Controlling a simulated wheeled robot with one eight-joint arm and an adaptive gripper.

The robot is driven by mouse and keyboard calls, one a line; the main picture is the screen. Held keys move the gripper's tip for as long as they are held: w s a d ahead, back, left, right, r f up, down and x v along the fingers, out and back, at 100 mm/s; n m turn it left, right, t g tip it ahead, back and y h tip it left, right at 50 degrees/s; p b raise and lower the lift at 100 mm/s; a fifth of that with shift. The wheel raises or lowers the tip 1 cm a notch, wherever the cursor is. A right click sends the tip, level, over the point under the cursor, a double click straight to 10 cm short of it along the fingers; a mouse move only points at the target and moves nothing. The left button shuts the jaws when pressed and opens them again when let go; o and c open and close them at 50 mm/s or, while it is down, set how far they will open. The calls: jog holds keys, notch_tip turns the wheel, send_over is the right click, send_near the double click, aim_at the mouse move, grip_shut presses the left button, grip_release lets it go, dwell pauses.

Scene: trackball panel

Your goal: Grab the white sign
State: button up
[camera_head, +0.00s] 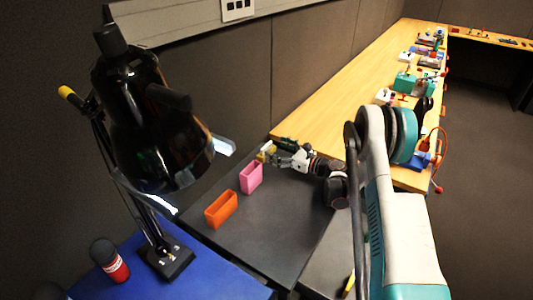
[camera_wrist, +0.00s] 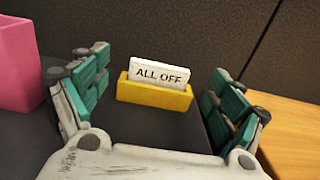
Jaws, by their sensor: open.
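The white sign (camera_wrist: 160,73) reads "ALL OFF" and stands upright in a yellow holder (camera_wrist: 154,95), in the middle of the wrist view. The holder covers the sign's lower part. My gripper (camera_wrist: 160,85) is open, with one teal-padded finger to the left of the sign and one to the right. Nothing is between the pads except the view of the sign and holder ahead; I see no contact. In the head view my gripper (camera_head: 280,157) is beside the yellow holder (camera_head: 266,150), where the sign is too small to make out clearly.
A pink bin (camera_head: 251,177) stands close by, also at the left of the wrist view (camera_wrist: 18,65). An orange bin (camera_head: 221,209) is nearer on the dark table (camera_head: 265,230). A black lamp (camera_head: 150,120) stands at left. A wooden bench (camera_head: 340,105) adjoins, and a wall panel rises behind.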

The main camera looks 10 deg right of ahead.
aim_at(268, 146)
jog(key=x, duration=0.1)
jog(key=b+x, duration=0.1)
jog(key=x, duration=0.1)
jog(key=b+x, duration=0.1)
jog(key=shift+w+a+f, duration=0.2)
jog(key=shift+w+f, duration=0.15)
jog(key=shift+f, duration=0.05)
jog(key=shift+w+a+r, duration=0.1)
jog(key=shift+w+a, duration=0.05)
jog(key=shift+a, duration=0.05)
jog(key=c, duration=1)
